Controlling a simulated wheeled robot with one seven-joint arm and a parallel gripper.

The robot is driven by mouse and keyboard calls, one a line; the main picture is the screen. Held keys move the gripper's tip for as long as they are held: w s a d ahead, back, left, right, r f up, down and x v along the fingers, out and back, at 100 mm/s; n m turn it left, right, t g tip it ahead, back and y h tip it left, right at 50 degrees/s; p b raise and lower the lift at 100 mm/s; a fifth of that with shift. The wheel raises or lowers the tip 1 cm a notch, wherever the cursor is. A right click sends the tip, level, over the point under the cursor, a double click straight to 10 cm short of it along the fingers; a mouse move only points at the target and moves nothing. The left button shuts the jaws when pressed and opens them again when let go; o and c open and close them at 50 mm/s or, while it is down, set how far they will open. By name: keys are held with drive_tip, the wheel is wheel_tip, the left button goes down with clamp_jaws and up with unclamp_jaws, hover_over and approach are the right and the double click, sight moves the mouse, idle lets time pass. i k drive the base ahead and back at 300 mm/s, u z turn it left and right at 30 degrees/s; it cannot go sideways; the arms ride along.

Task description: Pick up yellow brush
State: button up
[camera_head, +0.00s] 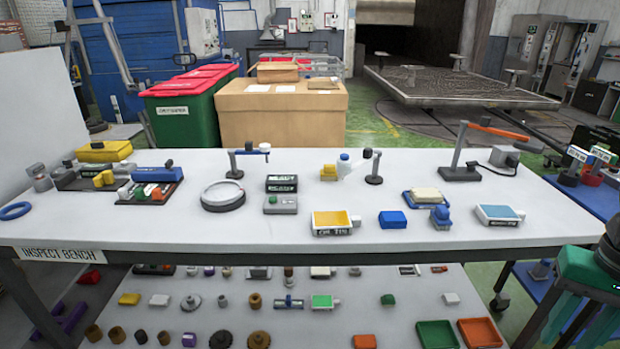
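No yellow thing is clear enough for me to name as the brush. Yellow candidates on the white inspection bench (290,235) are a long block (104,150) at the back left, a small piece (104,178) in front of it, and a small block (328,172) right of centre. A yellow-topped tray (336,218) with a dark label stands near the front. A small yellow block (129,298) lies on the lower shelf at left.
A round grey plate (223,196), a blue block (393,219), a blue-topped tray (500,213) and an orange-armed stand (459,172) stand on the bench. The lower shelf (230,285) holds many small parts. Bins and a cardboard box (281,125) stand behind.

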sight(328, 173)
drive_tip(key=u, duration=0.1)
drive_tip(key=i, duration=1)
drive_tip(key=z, duration=0.05)
